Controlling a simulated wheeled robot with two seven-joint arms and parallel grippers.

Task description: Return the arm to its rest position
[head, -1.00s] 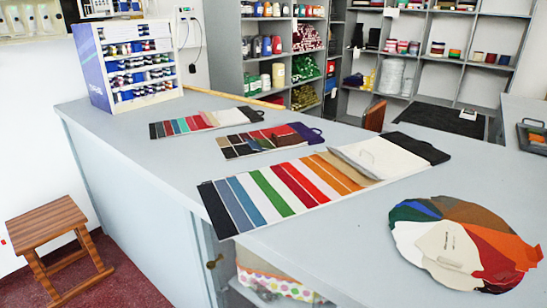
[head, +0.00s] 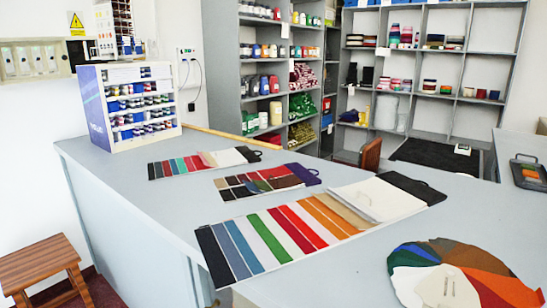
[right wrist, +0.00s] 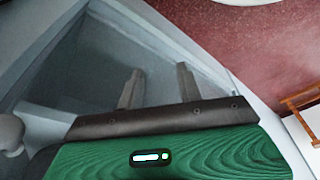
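My right gripper (right wrist: 159,80) shows in the right wrist view, with its two dark fingers standing apart and nothing visible between them. Grey surfaces lie behind the fingers, and I cannot tell how far off they are. Neither of my arms shows in the head view, and my left gripper is in no view. A large striped swatch board (head: 285,235) lies flat on the grey counter (head: 120,180). Two smaller swatch boards, one in the middle (head: 262,181) and one at the back (head: 190,165), lie beyond it.
A fan of coloured swatches (head: 440,285) lies at the counter's right front. A display box (head: 125,105) stands at the back left. A wooden stool (head: 40,265) stands on the floor at left. Shelves (head: 225,70) fill the back, and a dark tray (head: 528,172) sits far right.

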